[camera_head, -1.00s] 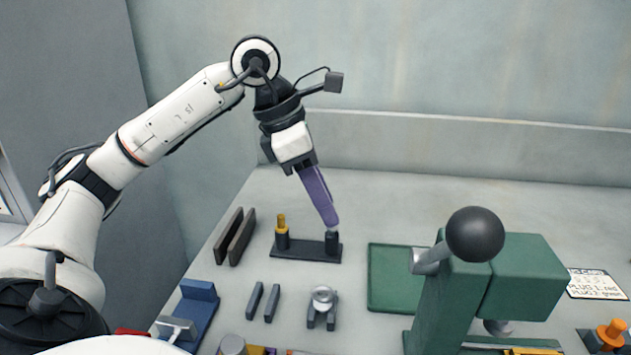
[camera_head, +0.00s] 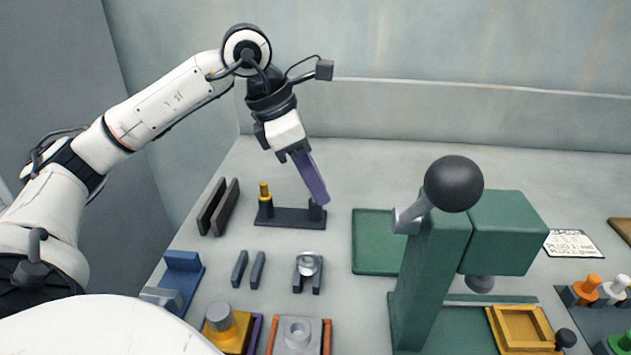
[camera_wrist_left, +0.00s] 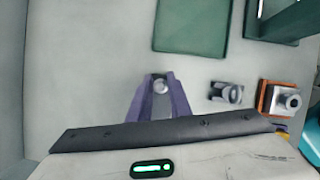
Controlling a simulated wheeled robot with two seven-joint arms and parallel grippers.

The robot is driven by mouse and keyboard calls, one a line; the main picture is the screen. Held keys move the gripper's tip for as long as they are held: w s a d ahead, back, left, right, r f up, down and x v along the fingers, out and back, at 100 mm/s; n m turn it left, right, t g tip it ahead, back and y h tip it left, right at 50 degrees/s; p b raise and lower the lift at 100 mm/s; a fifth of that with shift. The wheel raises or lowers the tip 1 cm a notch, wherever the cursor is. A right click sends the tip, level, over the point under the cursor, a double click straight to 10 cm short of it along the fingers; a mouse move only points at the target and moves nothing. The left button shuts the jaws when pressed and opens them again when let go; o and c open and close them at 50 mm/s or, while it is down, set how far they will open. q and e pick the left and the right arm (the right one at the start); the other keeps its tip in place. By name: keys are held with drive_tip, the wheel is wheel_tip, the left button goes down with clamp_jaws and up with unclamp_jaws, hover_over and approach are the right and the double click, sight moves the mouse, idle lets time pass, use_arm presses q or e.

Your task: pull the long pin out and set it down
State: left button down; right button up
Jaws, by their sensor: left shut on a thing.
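A dark pin holder (camera_head: 290,217) with two upright sockets stands on the table left of centre. A yellow-topped pin (camera_head: 264,190) stands in its left socket. My left gripper (camera_head: 319,197), with purple fingers, reaches down to the right socket (camera_head: 315,211). In the left wrist view the fingers (camera_wrist_left: 160,92) are shut on a round grey pin head (camera_wrist_left: 160,86), taken as the long pin. The fingers hide this pin in the head view, so how deep it sits cannot be told. My right gripper is not in view.
Two dark upright slats (camera_head: 218,207) stand left of the holder. A green mat (camera_head: 375,242) lies to its right, beside a green press (camera_head: 435,265) with a black ball knob. Small grey blocks (camera_head: 248,269) and a cradle (camera_head: 308,270) stand in front. The table behind the holder is clear.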

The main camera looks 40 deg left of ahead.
use_arm(q)
drive_tip(key=shift+r+n+t+y+p, duration=0.2)
drive_tip(key=shift+n+y+p, duration=0.1)
drive_tip(key=shift+n, duration=0.45)
drive_tip(key=shift+r+n+t+y+p, duration=0.2)
drive_tip(key=shift+n+y+p, duration=0.1)
drive_tip(key=shift+n, duration=0.45)
drive_tip(key=shift+f, duration=0.1)
drive_tip(key=shift+r+p, duration=1.6)
drive_tip(key=shift+r, duration=0.15)
